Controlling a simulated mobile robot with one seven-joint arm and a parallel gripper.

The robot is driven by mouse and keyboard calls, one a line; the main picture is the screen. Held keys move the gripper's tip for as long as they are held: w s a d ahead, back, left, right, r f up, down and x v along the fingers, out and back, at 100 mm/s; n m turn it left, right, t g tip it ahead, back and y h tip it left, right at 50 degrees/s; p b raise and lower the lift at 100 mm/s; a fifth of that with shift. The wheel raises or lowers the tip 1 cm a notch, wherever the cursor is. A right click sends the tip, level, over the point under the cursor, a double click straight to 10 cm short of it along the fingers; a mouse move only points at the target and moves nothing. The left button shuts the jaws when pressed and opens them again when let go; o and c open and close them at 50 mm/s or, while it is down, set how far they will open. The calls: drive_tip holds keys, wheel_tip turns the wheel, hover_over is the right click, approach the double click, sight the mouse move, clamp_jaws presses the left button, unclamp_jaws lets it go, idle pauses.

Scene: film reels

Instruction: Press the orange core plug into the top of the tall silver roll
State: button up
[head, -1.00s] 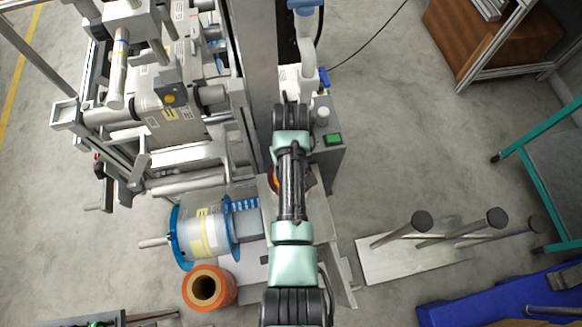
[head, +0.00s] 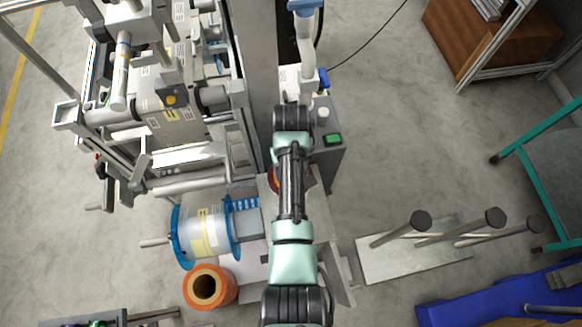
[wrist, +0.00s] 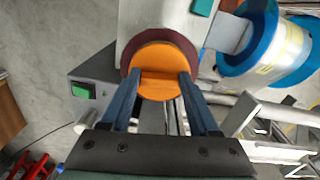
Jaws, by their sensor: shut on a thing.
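The orange core plug (wrist: 163,55) is a round disc with a raised grip bar, seen in the wrist view. My gripper (wrist: 160,80) is shut on this bar with its two blue-grey fingers. A dark maroon round rim (wrist: 125,62) shows behind the plug, mostly covered by it. I cannot tell whether the plug touches it. In the head view my arm hides the gripper, and only a sliver of orange (head: 273,178) shows beside the arm. I cannot make out a tall upright silver roll; its body may be hidden below the plug.
A silver reel with blue flanges (head: 204,232) lies on its side at the left. An orange ring-shaped roll (head: 226,287) stands near it. A grey box with a green button (head: 332,140) is close to my arm. A plate with posts (head: 400,267) lies right, amid open floor.

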drive_tip(key=shift+f+b, duration=0.45)
drive_tip(key=shift+f, duration=0.15)
drive_tip(key=o, duration=1.1)
wheel_tip(320, 180, up, 11)
drive_tip(key=p, duration=1.1)
